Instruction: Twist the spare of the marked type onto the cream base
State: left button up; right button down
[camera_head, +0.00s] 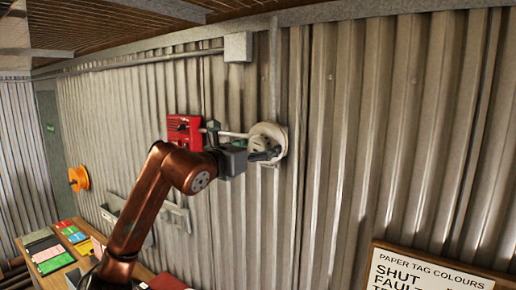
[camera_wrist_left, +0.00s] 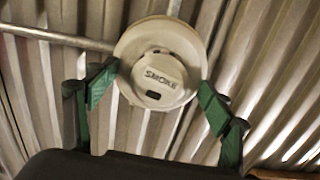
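The cream base (camera_head: 268,133) is a round disc on the corrugated wall, and it also shows in the left wrist view (camera_wrist_left: 160,30). A cream detector head marked SMOKE (camera_wrist_left: 165,75) sits in front of the disc, centred on it. I cannot tell whether it is locked on. My left gripper (camera_head: 262,152) is at the base. In the left wrist view its green-padded fingers (camera_wrist_left: 160,78) stand apart on either side of the head, with small gaps showing; contact is unclear. My right gripper is not in view.
A red box (camera_head: 184,131) is on the wall left of the base, with a pipe running between them. A grey junction box (camera_head: 238,46) is above. An orange reel (camera_head: 78,178), a table with coloured cards (camera_head: 52,258) and a tag-colour sign (camera_head: 430,272) stand clear.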

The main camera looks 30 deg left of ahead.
pick_arm(q)
jog(key=shift+s+r, duration=0.1)
jog(key=shift+s, duration=0.05)
jog(key=c, duration=0.6)
jog(key=shift+a, duration=0.25)
jog(key=c, duration=0.5)
jog(key=shift+d, duration=0.1)
jog(key=c, duration=0.3)
jog(key=shift+c, duration=0.2)
jog(key=shift+d+m+p, duration=0.1)
jog(key=shift+m+p, duration=0.6)
jog(key=shift+m, duration=0.5)
jog(key=o, duration=1.3)
jog(key=shift+w+d+f, duration=0.1)
jog(key=shift+w+f, duration=0.2)
